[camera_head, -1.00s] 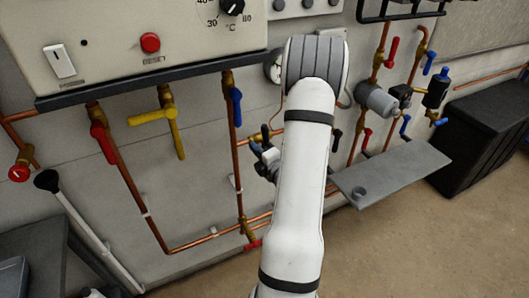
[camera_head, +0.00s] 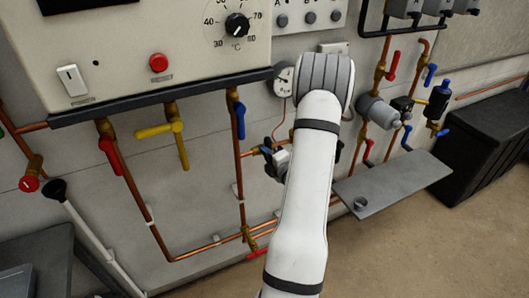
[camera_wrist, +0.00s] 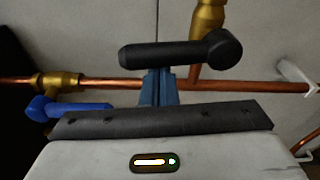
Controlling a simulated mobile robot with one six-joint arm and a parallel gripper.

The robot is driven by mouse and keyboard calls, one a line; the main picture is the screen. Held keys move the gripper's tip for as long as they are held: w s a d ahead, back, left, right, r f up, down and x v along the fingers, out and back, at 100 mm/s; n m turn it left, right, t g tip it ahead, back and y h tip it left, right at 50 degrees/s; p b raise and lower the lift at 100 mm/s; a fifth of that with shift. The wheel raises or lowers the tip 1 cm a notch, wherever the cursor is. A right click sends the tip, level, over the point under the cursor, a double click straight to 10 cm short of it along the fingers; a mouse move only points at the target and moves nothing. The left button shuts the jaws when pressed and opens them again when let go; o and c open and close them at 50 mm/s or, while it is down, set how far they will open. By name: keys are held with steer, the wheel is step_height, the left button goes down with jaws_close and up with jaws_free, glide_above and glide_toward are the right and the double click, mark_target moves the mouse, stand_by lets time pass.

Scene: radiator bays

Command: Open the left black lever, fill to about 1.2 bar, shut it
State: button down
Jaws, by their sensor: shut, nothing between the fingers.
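A black lever (camera_wrist: 165,54) lies level across the wrist view, its round hub at the right end, in front of a copper pipe. I cannot tell from these frames whether it is the left one. My gripper (camera_wrist: 159,75) has its blue-grey fingers together and empty, their tips just below the lever's middle. Whether they touch it is unclear. In the head view my arm hides the gripper and most of the parts behind it. A round pressure gauge (camera_head: 283,79) shows left of my arm; its needle is too small to read.
A blue lever (camera_wrist: 70,107) is at the left of the wrist view. Red (camera_head: 109,155), yellow (camera_head: 160,130) and blue (camera_head: 240,120) levers hang under the boiler panel (camera_head: 150,45). A grey shelf (camera_head: 395,183) juts out at right, beside a black box (camera_head: 485,135).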

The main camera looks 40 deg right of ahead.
steer(key=shift+s+d+r, duration=0.2)
steer(key=shift+d+r, duration=0.05)
steer(key=shift+d, duration=0.45)
